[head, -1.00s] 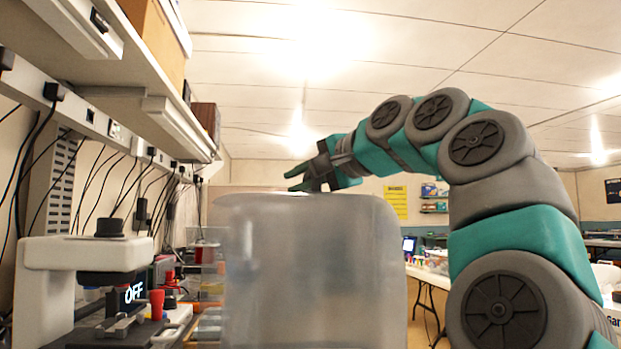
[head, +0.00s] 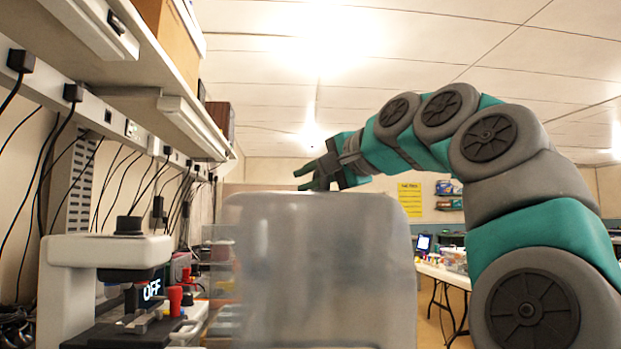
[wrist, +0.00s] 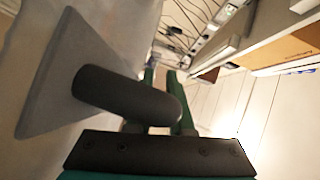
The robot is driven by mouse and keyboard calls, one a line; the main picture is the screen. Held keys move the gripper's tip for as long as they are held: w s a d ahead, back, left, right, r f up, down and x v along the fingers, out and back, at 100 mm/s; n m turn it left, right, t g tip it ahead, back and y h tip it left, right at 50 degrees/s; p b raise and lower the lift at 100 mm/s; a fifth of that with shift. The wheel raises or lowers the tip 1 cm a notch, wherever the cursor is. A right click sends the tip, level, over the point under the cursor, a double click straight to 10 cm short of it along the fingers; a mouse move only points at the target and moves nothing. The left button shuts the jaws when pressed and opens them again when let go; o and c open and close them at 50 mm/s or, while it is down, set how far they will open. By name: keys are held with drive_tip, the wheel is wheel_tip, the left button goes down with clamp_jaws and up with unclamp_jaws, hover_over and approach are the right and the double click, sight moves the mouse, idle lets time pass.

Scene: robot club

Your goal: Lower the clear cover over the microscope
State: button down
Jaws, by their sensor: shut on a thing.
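The clear cover (head: 325,270) is a large frosted, box-like hood that fills the lower middle of the head view. My gripper (head: 308,178) is at its top and is shut on its handle. In the wrist view a dark round handle (wrist: 125,97) lies across in front of the green fingers of my gripper (wrist: 163,88), with the pale cover (wrist: 65,80) to the left. A white instrument with a black top knob (head: 105,250), apparently the microscope, stands uncovered on the bench at left. The cover is apart from it, to its right in the picture.
A shelf (head: 150,60) overhangs the bench, with a power strip (head: 95,110) and hanging cables below it. A red-topped part (head: 175,297) and clear drawers (head: 218,262) stand by the instrument. A white table (head: 445,275) is far right.

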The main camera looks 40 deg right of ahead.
drive_tip(key=shift+w+a, duration=0.1)
drive_tip(key=shift+w+a, duration=0.55)
drive_tip(key=shift+a, duration=0.25)
drive_tip(key=shift+w+a, duration=0.5)
drive_tip(key=shift+a, duration=0.3)
drive_tip(key=shift+w+a, duration=0.55)
drive_tip(key=shift+a, duration=0.25)
drive_tip(key=shift+w+a, duration=0.55)
drive_tip(key=shift+a, duration=0.25)
drive_tip(key=shift+w+a, duration=0.55)
drive_tip(key=shift+a, duration=0.25)
drive_tip(key=shift+w+a, duration=0.55)
drive_tip(key=shift+a, duration=0.25)
drive_tip(key=shift+w+a+p, duration=0.1)
drive_tip(key=shift+w+a, duration=0.45)
drive_tip(key=shift+a, duration=0.25)
drive_tip(key=shift+w+a+p, duration=0.1)
drive_tip(key=shift+w+a, duration=0.4)
drive_tip(key=shift+a, duration=0.35)
drive_tip(key=shift+w+a+p, duration=0.1)
drive_tip(key=shift+w+a, duration=0.45)
drive_tip(key=shift+a, duration=0.35)
drive_tip(key=shift+w+a, duration=0.55)
drive_tip(key=shift+a, duration=0.25)
drive_tip(key=shift+w+a, duration=0.55)
drive_tip(key=shift+a, duration=0.2)
drive_tip(key=shift+w+a, duration=0.55)
drive_tip(key=shift+a, duration=0.35)
